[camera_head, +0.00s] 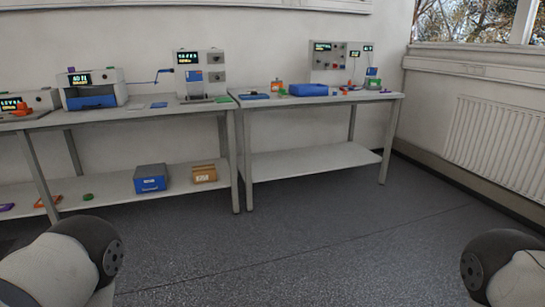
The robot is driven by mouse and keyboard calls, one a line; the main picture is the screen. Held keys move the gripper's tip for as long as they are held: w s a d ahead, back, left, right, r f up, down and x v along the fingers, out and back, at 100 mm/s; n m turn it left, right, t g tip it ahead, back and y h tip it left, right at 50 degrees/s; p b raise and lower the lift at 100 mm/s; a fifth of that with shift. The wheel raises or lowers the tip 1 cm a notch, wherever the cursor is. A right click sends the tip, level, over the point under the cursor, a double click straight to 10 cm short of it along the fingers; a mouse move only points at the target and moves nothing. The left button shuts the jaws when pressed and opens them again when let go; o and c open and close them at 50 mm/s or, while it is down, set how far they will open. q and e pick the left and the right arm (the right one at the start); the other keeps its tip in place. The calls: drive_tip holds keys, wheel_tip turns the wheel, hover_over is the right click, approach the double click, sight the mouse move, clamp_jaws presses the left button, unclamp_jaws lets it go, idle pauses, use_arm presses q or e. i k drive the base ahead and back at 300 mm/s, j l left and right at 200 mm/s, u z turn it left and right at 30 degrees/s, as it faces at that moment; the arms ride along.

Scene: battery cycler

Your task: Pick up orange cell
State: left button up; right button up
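Several small orange things are in view, and I cannot tell which is the orange cell. One orange object (277,86) stands at the back left of the right bench. A tiny orange piece (345,92) lies farther right on that bench. Another orange object (21,109) is by a device at the far left of the left bench. A flat orange piece (47,201) lies on the left bench's lower shelf. Only rounded links of my arms show at the bottom corners; both grippers are out of view.
The left bench (135,117) bears grey devices with displays. The right bench (300,101) holds a blue tray (308,90) and a panel device (336,62). A blue box (150,178) and a cardboard box (204,174) sit on the left lower shelf. The floor ahead is clear.

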sight(274, 86)
drive_tip(key=i+j, duration=0.1)
drive_tip(key=i, duration=2.35)
